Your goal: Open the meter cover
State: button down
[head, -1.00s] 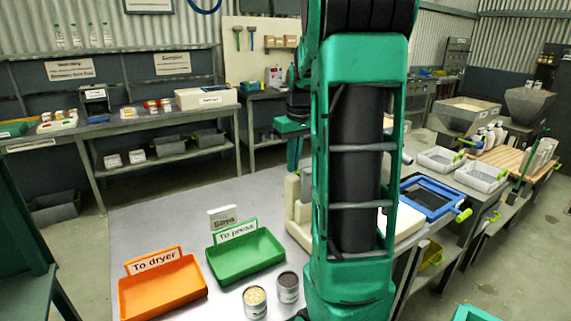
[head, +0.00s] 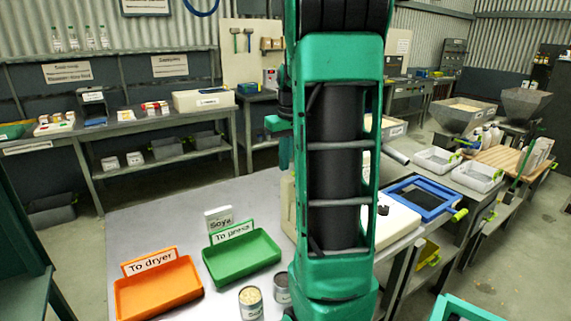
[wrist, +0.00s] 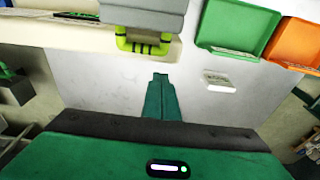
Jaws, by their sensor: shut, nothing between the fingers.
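In the wrist view, a grey cover (wrist: 142,14) with a yellow-green handle (wrist: 145,43) shows at the top edge, on a cream body (wrist: 50,33). I take it as the meter cover; most of it is cut off by the frame, so its angle is unclear. My gripper (wrist: 160,78) is shut and empty, its green fingers pointing toward the handle. The fingertips appear below the handle in the picture, apart from it.
A green tray (head: 243,262) marked "To press" and an orange tray (head: 160,296) marked "To dryer" stand on the metal table. A blue-framed screen (head: 420,199) lies right of the cream body.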

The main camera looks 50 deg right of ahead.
notch_tip(320, 180, up, 10)
jog(key=s, duration=0.2)
jog(key=shift+s+a, duration=0.15)
jog(key=shift+a, duration=0.25)
jog(key=shift+f, duration=0.15)
jog(key=s+a+f, duration=0.3)
jog(key=a, duration=0.3)
jog(key=s+a+f+m+y, duration=0.1)
jog(key=s+a+f, duration=0.3)
jog(key=a, duration=0.2)
jog(key=shift+a, duration=0.2)
jog(key=c, duration=2.3)
grip_release()
jog(key=shift+m+g, duration=0.8)
jog(key=shift+m, duration=0.1)
jog(key=s+a+f, duration=0.2)
jog(key=s+f, duration=0.1)
jog(key=s+a+f, duration=0.3)
jog(key=s, duration=0.1)
jog(key=s+a+f, duration=0.3)
jog(key=shift+s+a, duration=0.25)
jog(key=shift+s, duration=0.05)
jog(key=o, duration=0.5)
jog(key=shift+s+a+f, duration=0.1)
jog(key=shift+s+f, duration=0.05)
jog(key=shift+s, duration=0.05)
